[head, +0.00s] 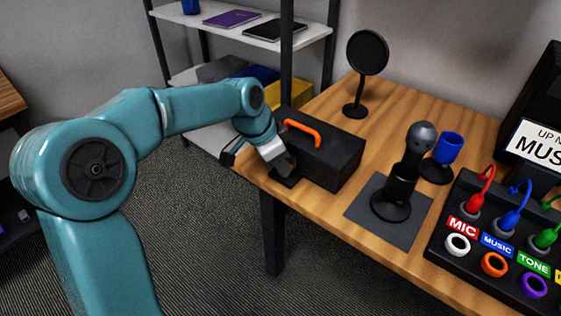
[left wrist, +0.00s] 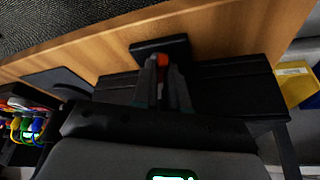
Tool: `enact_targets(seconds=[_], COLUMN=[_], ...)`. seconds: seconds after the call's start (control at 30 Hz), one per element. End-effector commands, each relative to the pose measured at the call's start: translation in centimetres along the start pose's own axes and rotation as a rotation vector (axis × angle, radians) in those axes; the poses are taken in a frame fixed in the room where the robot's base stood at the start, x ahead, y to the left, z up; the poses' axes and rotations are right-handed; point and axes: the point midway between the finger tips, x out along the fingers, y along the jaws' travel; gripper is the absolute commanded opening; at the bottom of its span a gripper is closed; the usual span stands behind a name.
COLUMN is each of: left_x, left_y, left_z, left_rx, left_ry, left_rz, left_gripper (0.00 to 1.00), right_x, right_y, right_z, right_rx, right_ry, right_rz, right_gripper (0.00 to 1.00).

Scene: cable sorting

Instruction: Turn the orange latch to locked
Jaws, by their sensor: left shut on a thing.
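A black case (head: 335,165) with an orange handle (head: 302,132) on its top stands at the left end of the wooden table. My left gripper (head: 284,167) is low against the case's near left side, above a small dark plate (head: 287,181). In the left wrist view, my left gripper (left wrist: 162,72) is shut on a small orange piece, the orange latch (left wrist: 161,59), whose tip shows between the fingers. The fingers hide most of the latch, so I cannot tell its angle. In the head view the latch is hidden. My right gripper is not in view.
A microphone (head: 418,150) stands on a grey mat (head: 363,210) right of the case. A round black filter on a stand (head: 367,52) is behind. A panel with coloured plugs (head: 450,258) fills the right. A shelf (head: 262,38) stands behind the table's left end.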

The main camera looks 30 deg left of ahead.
Motion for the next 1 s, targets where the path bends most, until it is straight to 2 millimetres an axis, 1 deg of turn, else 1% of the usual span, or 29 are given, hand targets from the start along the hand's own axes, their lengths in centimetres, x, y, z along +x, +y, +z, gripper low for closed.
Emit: enact_targets(seconds=[0.3, 0.5, 0.73, 1.0], left_x=[-0.08, -0.06, -0.04, -0.05], left_y=[0.3, 0.41, 0.48, 0.47], left_z=[-0.07, -0.12, -0.15, -0.14], left_rx=[-0.234, -0.348, -0.428, -0.458], left_ry=[0.001, 0.002, 0.002, 0.001], left_rz=[-0.1, -0.147, -0.178, -0.19], left_gripper=[0.0, 0.0, 0.0, 0.0], right_x=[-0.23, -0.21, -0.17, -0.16], right_y=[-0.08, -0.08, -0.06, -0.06], right_z=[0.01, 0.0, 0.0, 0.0], right_rx=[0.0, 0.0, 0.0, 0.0], right_ry=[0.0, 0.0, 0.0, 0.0], right_rz=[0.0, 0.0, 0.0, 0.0], right_gripper=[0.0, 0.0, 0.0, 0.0])
